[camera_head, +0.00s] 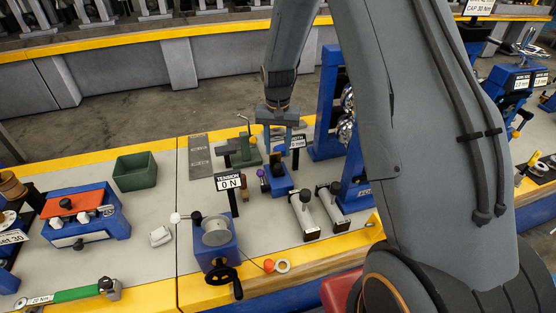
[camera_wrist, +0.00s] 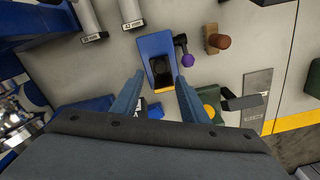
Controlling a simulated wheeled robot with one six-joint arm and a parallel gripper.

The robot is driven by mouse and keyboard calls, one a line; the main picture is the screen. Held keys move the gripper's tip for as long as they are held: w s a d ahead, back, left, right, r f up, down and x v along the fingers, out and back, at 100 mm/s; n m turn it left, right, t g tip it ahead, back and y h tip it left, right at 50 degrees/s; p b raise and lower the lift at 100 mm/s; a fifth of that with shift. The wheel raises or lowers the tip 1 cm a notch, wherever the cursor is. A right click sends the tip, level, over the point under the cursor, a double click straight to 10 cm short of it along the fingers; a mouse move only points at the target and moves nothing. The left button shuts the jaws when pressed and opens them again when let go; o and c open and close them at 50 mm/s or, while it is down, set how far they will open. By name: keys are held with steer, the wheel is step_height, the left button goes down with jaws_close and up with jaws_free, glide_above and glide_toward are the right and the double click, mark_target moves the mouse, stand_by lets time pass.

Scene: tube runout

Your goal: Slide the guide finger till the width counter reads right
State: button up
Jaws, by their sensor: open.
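My gripper (camera_head: 278,132) hangs over the bench's middle section, above a small blue block (camera_head: 279,179) with a dark knob or stub. In the wrist view the open fingers (camera_wrist: 159,78) straddle the near end of this block (camera_wrist: 155,48), and nothing is held. A dark square recess or stub shows between the fingertips; I cannot tell whether it is the guide finger. A small white sign (camera_head: 297,142), partly hidden by my gripper, stands just behind; its lettering seems to end in "TH", and no width number is legible. A purple-knobbed lever (camera_wrist: 187,60) sits beside the block.
A "TENSION 0 N" sign (camera_head: 229,183) and a blue reel unit with a crank (camera_head: 216,235) stand nearer. Two pale cylinders (camera_head: 304,216) lie to the right, and a tall blue frame (camera_head: 325,120) rises behind. A green bin (camera_head: 135,171) is at left.

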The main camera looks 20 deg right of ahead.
mark_target(278, 165)
steer(key=shift+f+p, duration=1.05)
steer(key=shift+f, duration=2.75)
jaws_close()
